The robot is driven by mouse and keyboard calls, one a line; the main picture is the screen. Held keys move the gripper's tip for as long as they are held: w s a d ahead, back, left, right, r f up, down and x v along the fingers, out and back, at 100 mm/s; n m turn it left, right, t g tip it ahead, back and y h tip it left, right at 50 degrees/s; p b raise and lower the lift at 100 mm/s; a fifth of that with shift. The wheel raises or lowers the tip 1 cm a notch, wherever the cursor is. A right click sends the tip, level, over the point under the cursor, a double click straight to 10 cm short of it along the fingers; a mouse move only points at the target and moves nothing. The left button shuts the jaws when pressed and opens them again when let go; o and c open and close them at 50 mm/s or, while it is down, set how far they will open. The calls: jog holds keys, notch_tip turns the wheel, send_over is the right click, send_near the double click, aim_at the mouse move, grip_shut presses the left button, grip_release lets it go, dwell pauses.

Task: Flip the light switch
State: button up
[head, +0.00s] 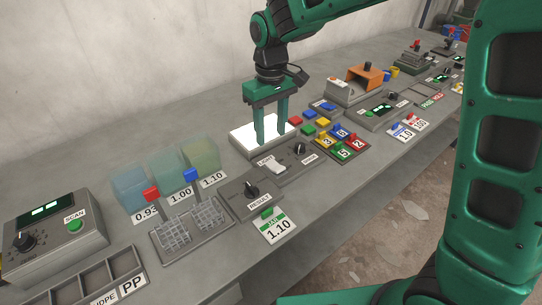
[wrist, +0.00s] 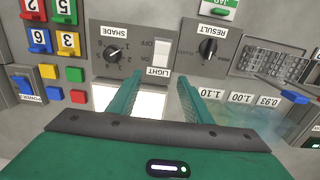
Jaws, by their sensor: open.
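The light switch is a white rocker (head: 276,169) on a grey panel, beside a black SHADE knob (head: 299,149). My gripper (head: 271,139) points down over the bright white light plate (head: 242,140), behind the switch panel. Its two green fingers are apart and empty, as the wrist view also shows (wrist: 157,80). The fingers do not appear to touch the switch. Which way the rocker is tipped is hard to tell.
Coloured numbered blocks (head: 340,140) lie right of the switch. The RESULT knob (head: 251,189), wire baskets (head: 190,228) and translucent bins (head: 168,173) are to the left. A scanner box (head: 47,240) stands at far left.

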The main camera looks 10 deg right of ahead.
aim_at(271, 163)
notch_tip(271, 163, down, 10)
jog(key=shift+d+r, duration=0.1)
dwell(0.4)
jog(key=c, duration=1.1)
jog(key=shift+o, duration=0.2)
jog(key=shift+s+d+r+t+y, duration=0.1)
jog(key=shift+s+d+t+y, duration=0.1)
jog(key=shift+t+y, duration=0.35)
jog(key=shift+s+d+r+t+y, duration=0.1)
jog(key=shift+s+t+y, duration=0.2)
jog(key=shift+t, duration=0.5)
jog(key=shift+s+d+r+t+y, duration=0.1)
jog(key=shift+s+d+t+y, duration=0.05)
jog(key=shift+t+y, duration=0.4)
jog(key=o, duration=1.1)
jog(key=shift+c, duration=0.2)
